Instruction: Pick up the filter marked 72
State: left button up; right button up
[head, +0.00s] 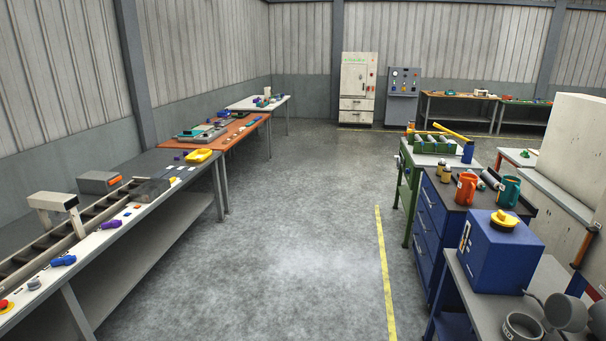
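I cannot make out a marking 72 on anything in the head view, so I cannot tell which thing is the filter. On the dark-topped blue drawer cabinet at the right stand an orange cylindrical container (466,188) and a teal one (508,191), both upright. Grey round parts (565,312) lie on the grey table at the lower right, beside a grey ring-shaped part (522,327) with a small unreadable label. Neither of my grippers is in view.
A blue box with a yellow cap (498,262) stands on the near right table. The blue drawer cabinet (430,215) and green bench (407,190) flank the right. A conveyor (85,222) lies along the left table. The floor between, with a yellow line, is clear.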

aim_at(441, 164)
jog(key=u, duration=0.45)
jog(key=i, duration=2.2)
jog(key=z, duration=0.75)
jog(key=i, duration=1.4)
jog(key=z, duration=1.45)
jog(key=i, duration=0.25)
jog(key=z, duration=0.15)
